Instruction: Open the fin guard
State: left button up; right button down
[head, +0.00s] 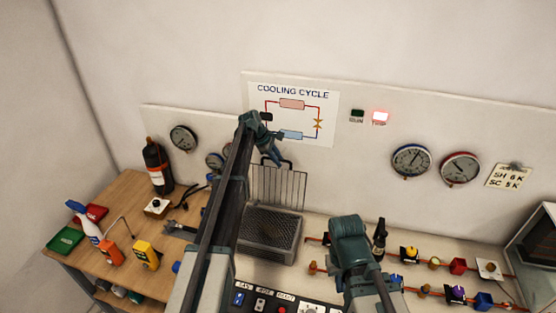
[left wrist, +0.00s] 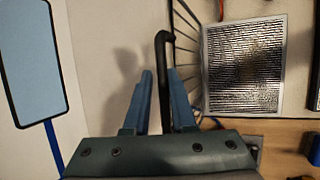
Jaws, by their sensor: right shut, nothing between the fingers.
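The fin guard (head: 278,188) is a wire grid with a dark handle at its top. It stands upright at the back of the grey finned block (head: 268,232), whose top fins are uncovered. In the left wrist view the guard's wires (left wrist: 186,55) show nearly edge-on beside the fins (left wrist: 245,65). My left gripper (head: 274,153) is at the top of the guard. Its blue fingers (left wrist: 163,95) are apart, with the black handle (left wrist: 164,50) between them and a small gap visible. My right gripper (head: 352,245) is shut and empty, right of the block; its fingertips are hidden.
A bench at left holds a dark bottle (head: 157,165), a spray bottle (head: 84,220) and a yellow meter (head: 146,254). Coloured valves (head: 457,266) on pipes line the right. Gauges (head: 411,161) hang on the wall board. My left arm crosses before the block's left side.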

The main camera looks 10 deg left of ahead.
pick_arm(q)
jog(key=shift+s+a+r+p, duration=0.15)
jog(key=shift+a+r+p, duration=0.05)
jog(key=shift+r+p, duration=0.4)
jog(key=p+v, duration=0.5)
jog(key=v, duration=0.1)
jog(key=shift+a, duration=0.1)
jog(key=s+d+f+m+g+y+b, duration=0.1)
jog(key=s+d+f+m+b, duration=0.45)
jog(key=s, duration=0.45)
jog(key=s+d+f+m+g+y+b, duration=0.1)
jog(key=s+d+f+m+b, duration=0.2)
jog(key=s+d+f+b, duration=0.35)
jog(key=s+d+f+m+y+b, duration=0.1)
jog(key=s+d+f+m+b, duration=0.1)
jog(key=s, duration=0.7)
jog(key=s+d+f+m+y+b, duration=0.1)
jog(key=s+f+m+b, duration=0.3)
jog(key=s, duration=0.5)
jog(key=s+d+f+m+g+y+b, duration=0.1)
jog(key=s+d+f+m+b, duration=0.3)
jog(key=s, duration=0.5)
notch_tip(320, 180, down, 3)
jog(key=shift+s+r+m+y, duration=0.1)
jog(key=shift+s+m+y, duration=0.3)
jog(key=shift+m, duration=0.75)
